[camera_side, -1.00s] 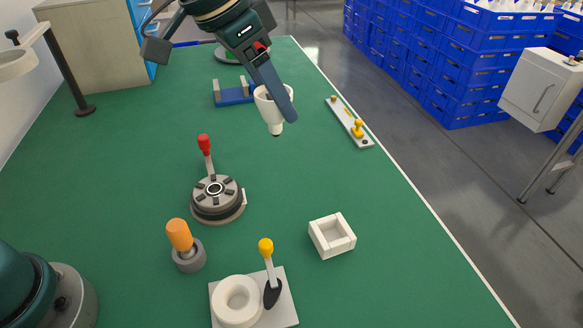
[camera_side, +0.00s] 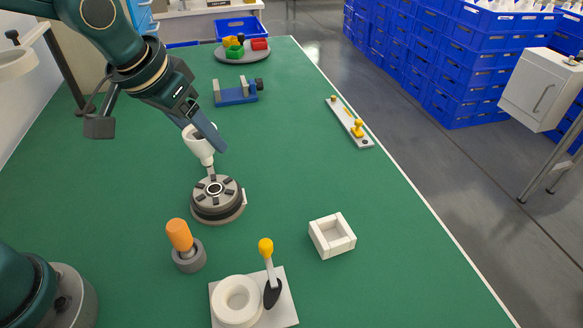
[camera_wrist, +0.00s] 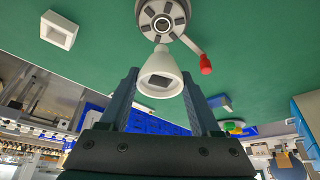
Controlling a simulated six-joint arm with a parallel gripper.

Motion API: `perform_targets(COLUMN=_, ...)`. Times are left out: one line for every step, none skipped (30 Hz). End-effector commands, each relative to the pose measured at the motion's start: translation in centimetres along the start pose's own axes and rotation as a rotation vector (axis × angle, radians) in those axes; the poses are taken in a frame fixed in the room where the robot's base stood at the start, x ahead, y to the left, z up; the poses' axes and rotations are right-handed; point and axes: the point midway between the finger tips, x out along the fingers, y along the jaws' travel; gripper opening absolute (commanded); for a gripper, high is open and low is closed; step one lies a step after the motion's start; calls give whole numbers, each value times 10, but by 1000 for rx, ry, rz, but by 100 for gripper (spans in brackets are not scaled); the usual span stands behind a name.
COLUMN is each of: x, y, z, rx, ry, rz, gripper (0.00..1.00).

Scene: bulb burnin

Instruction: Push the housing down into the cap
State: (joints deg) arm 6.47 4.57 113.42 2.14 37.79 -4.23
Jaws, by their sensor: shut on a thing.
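The white, funnel-shaped housing (camera_side: 199,146) is held by my gripper (camera_side: 207,136) with its wide mouth up and its narrow end down, slightly tilted. In the wrist view the housing (camera_wrist: 160,76) sits between the two fingers of my gripper (camera_wrist: 160,88). A round grey chuck (camera_side: 230,194) stands on the table below and slightly right of the housing in the side view, apart from it. A pale ring with a dark middle (camera_side: 215,188) shows at the chuck's centre; I cannot tell whether it is the cap. The chuck (camera_wrist: 150,24) also shows in the wrist view.
The chuck's red-knobbed lever (camera_wrist: 205,64) rises beside the housing; its knob is hidden in the side view. An orange-handled tool (camera_side: 180,236), a white ring on a plate (camera_side: 238,300) and a square white tray (camera_side: 333,236) stand nearer. A blue vise (camera_side: 236,95) stands behind.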

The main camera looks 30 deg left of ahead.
Motion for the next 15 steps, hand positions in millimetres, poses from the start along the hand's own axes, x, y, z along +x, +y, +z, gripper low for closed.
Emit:
perform_targets(x=4, y=0, z=2, rx=1, ry=-3, rz=0, gripper=11)
perform_targets(x=7, y=0, z=4, rx=1, ry=-5, rz=0, gripper=11)
perform_targets(x=10, y=0, z=6, rx=1, ry=-5, rz=0, gripper=11)
perform_targets(x=13, y=0, z=7, rx=2, ry=-4, rz=1, gripper=11)
perform_targets(x=15, y=0, z=8, rx=2, ry=-4, rz=1, gripper=11)
perform_targets(x=19, y=0, z=9, rx=2, ry=-4, rz=1, gripper=11)
perform_targets(x=22, y=0, z=10, rx=3, ry=-4, rz=1, gripper=11)
perform_targets(x=24, y=0, z=12, rx=3, ry=-5, rz=1, gripper=11)
perform_targets(x=28, y=0, z=13, rx=3, ry=-4, rz=1, gripper=11)
perform_targets(x=30, y=1, z=14, rx=3, ry=-3, rz=1, gripper=11)
perform_targets(x=32, y=1, z=15, rx=3, ry=-3, rz=1, gripper=11)
perform_targets(x=35, y=1, z=17, rx=3, ry=-4, rz=2, gripper=11)
perform_targets(x=36, y=1, z=17, rx=3, ry=-3, rz=2, gripper=11)
perform_targets(x=38, y=1, z=18, rx=3, ry=-3, rz=2, gripper=11)
perform_targets(x=40, y=1, z=18, rx=3, ry=-2, rz=1, gripper=11)
